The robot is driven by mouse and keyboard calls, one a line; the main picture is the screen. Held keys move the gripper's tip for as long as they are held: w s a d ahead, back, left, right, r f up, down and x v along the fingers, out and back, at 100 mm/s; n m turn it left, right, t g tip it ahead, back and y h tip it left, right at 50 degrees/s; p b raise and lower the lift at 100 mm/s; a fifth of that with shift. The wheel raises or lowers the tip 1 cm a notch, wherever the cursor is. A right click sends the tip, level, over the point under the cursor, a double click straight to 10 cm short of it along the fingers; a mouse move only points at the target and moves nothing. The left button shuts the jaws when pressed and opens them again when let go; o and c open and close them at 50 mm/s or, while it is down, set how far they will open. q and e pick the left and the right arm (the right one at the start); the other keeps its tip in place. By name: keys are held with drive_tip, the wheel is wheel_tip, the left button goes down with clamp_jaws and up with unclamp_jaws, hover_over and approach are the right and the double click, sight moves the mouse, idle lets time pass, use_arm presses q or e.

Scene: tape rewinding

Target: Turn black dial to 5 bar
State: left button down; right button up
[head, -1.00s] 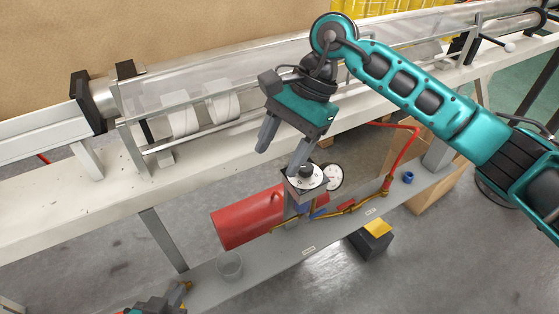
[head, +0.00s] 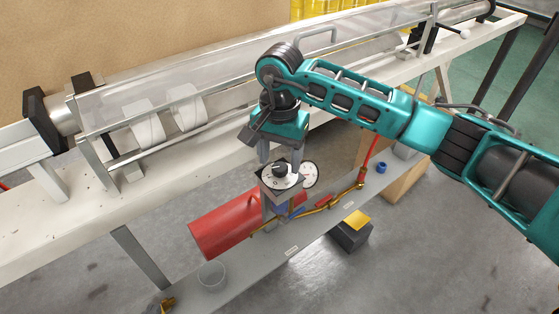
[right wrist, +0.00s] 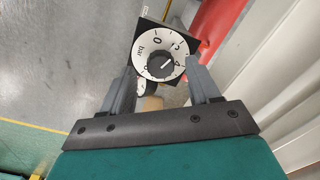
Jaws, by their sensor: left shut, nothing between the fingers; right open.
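The black dial (head: 280,170) is a round knob on a white scale disc atop a dark square plate. In the right wrist view the black knob (right wrist: 160,65) sits on a scale marked "bar", with 0 and other numbers; its exact setting is too small to read. My right gripper (head: 281,161) is open, pointing down above the dial. In the right wrist view its fingers (right wrist: 160,73) lie on either side of the knob; I cannot tell whether they touch it. My left gripper is not in view.
A white-faced gauge (head: 311,174) stands right beside the dial. The white beam (head: 50,235) runs behind. A yellow-topped black box (head: 352,230) is in front.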

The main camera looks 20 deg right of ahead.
drive_tip(key=shift+f, duration=0.9)
drive_tip(key=shift+c, duration=0.2)
drive_tip(key=c, duration=1)
